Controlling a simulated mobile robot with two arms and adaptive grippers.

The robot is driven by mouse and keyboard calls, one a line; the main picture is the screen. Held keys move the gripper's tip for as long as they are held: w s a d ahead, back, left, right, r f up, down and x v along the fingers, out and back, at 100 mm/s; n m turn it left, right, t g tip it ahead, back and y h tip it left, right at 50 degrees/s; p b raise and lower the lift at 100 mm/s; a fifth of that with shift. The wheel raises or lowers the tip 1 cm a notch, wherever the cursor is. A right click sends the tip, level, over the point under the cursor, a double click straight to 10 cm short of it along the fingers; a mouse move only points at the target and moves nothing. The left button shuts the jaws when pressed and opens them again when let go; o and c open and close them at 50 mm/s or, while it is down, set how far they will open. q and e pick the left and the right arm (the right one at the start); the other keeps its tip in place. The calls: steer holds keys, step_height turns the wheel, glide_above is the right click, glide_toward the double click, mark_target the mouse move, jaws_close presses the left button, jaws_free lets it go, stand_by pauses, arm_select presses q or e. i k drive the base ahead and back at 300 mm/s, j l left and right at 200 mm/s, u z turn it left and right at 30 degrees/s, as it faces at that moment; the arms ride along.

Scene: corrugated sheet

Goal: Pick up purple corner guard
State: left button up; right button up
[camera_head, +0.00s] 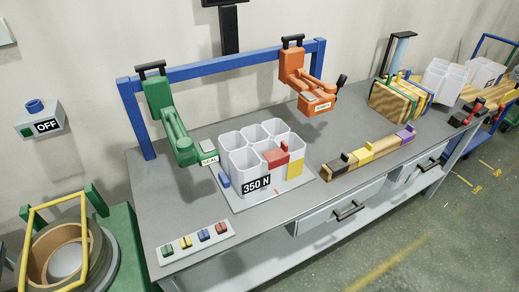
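The purple corner guard (405,134) sits at the right end of a long wooden strip (384,148) near the front edge of the grey workbench. On the same strip are a yellow piece (366,152) and a black piece (339,166), both to its left. Nothing covers the purple guard from above in this view. Neither of my grippers shows in the head view.
A white multi-cell block labelled 350 N (238,163) stands on a plate mid-bench. A green tool (172,122) and an orange tool (304,80) hang from a blue frame (230,64). Framed wooden panels (394,102) stand behind the purple guard. Small coloured pieces lie front left.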

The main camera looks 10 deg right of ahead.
mark_target(407, 134)
steer(key=z, duration=1.35)
